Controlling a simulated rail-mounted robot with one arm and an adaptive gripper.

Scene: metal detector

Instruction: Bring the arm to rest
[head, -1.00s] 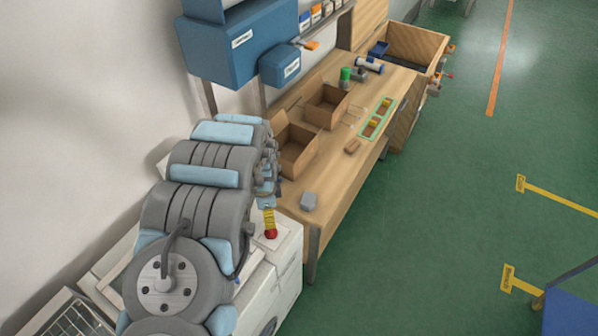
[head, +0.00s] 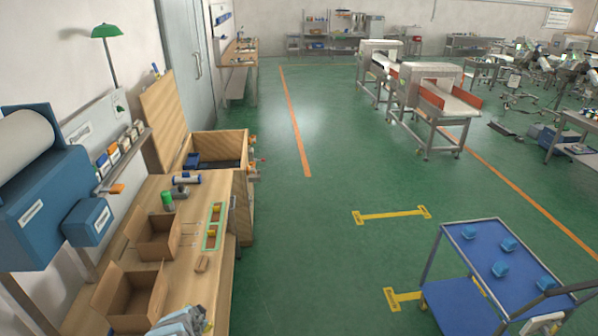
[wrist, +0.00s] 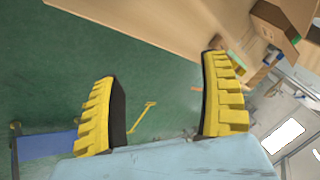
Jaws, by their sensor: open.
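My gripper (wrist: 158,72) shows in the wrist view with its two yellow ribbed fingers wide apart. Nothing is between them; the green floor and a wooden bench edge show beyond. In the head view, only a grey and light-blue piece of my arm (head: 180,322) shows at the bottom edge, in front of the near end of the workbench (head: 184,262). The fingers are not visible in the head view.
Open cardboard boxes (head: 132,294) and a green-edged tray (head: 213,240) are on the workbench. A blue cart (head: 485,262) stands at lower right. The green floor between is clear.

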